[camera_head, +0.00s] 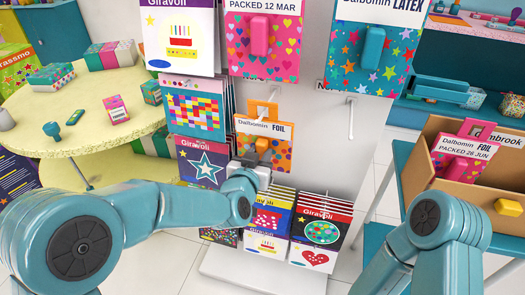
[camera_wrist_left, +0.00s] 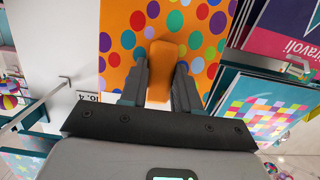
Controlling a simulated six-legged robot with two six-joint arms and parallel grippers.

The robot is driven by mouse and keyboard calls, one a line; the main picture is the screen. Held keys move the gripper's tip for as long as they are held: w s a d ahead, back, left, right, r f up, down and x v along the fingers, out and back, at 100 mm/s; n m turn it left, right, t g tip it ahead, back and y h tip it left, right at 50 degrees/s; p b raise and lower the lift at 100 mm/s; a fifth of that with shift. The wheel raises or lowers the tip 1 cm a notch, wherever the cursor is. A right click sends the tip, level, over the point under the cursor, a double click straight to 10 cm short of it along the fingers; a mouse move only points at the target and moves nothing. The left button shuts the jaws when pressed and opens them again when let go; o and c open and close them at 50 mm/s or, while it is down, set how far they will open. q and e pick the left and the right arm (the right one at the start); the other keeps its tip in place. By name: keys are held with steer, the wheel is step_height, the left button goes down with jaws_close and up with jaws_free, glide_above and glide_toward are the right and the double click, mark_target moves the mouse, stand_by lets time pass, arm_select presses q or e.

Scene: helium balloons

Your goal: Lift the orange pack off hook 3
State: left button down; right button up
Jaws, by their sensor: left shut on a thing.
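The orange pack (camera_head: 278,129), marked Dalbomin FOIL, has dotted artwork, an orange top tab (camera_head: 262,109) and a raised orange block. It faces front in the middle of the white display panel. A hook seems to meet its tab; I cannot tell whether it still hangs there. Its number is hidden. In the left wrist view the dotted pack (camera_wrist_left: 205,22) fills the top centre. My left gripper (camera_head: 262,165) has come in from below; its dark fingers (camera_wrist_left: 160,85) are shut on the pack's orange block (camera_wrist_left: 163,62). My right gripper is out of view; only its arm shows.
A bare hook (camera_head: 350,118) sticks out right of the pack. Pink (camera_head: 264,52) and teal (camera_head: 372,52) packs hang above. Giravoli card stacks (camera_head: 268,222) stand below, with more cards (camera_head: 196,112) close left. A cardboard box (camera_head: 436,140) with a pink pack stands right.

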mark_target(261, 156)
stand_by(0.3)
arm_select(q)
steer(key=shift+f+b+v, duration=0.15)
steer(key=shift+b+v, duration=0.2)
steer(key=shift+v, duration=0.3)
steer(key=shift+f+b+v, duration=0.1)
steer(key=shift+b+v, duration=0.2)
steer(key=shift+v, duration=0.35)
steer(key=shift+s, duration=0.3)
steer(key=shift+s+a, duration=0.1)
steer(key=shift+f+b+v, duration=0.2)
steer(key=shift+b+v, duration=0.25)
steer(key=shift+v, duration=0.65)
steer(key=shift+f+b+v, duration=0.15)
steer(key=shift+b+v, duration=0.05)
steer(key=shift+v, duration=0.55)
steer(key=shift+f+b+v, duration=0.15)
steer(key=shift+b+v, duration=0.05)
steer(key=shift+v, duration=0.55)
